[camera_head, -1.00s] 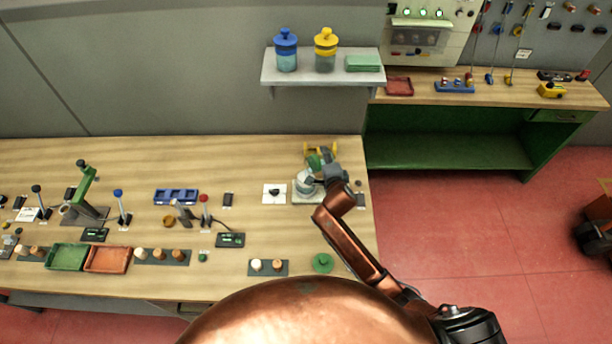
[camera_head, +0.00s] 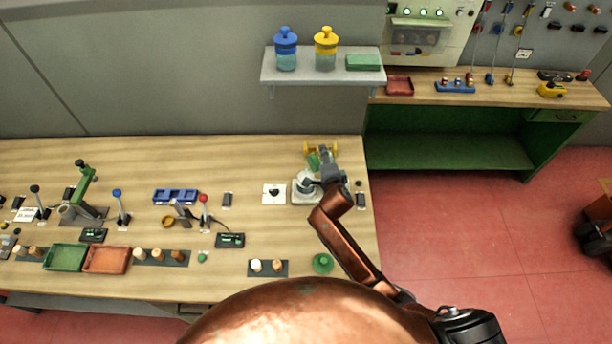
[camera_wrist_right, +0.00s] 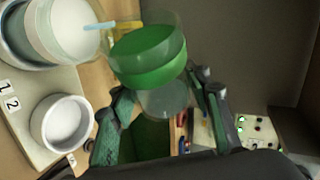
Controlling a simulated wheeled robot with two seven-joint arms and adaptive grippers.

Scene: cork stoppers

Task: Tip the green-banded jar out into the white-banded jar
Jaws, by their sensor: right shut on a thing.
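The green-banded jar (camera_wrist_right: 150,55) is clear glass with a wide green band. My right gripper (camera_wrist_right: 165,110) is shut on it in the right wrist view, fingers on either side of its lower part. The jar also shows in the head view, small and partly hidden (camera_head: 314,161), at my right gripper (camera_head: 323,168). The white-banded jar (camera_wrist_right: 75,30) stands beside it at the upper left of the wrist view, and in the head view below the gripper (camera_head: 305,184). A light-blue strip lies between the two jars; I cannot tell what it is. My left gripper is out of view.
A small white cup (camera_wrist_right: 62,123) stands near the "1 2" markings. A round green lid-like piece (camera_head: 323,263) lies at the bench front. Blue-banded (camera_head: 286,50) and yellow-banded (camera_head: 325,50) jars stand on the shelf (camera_head: 320,80). A yellow object (camera_head: 320,147) is behind the held jar.

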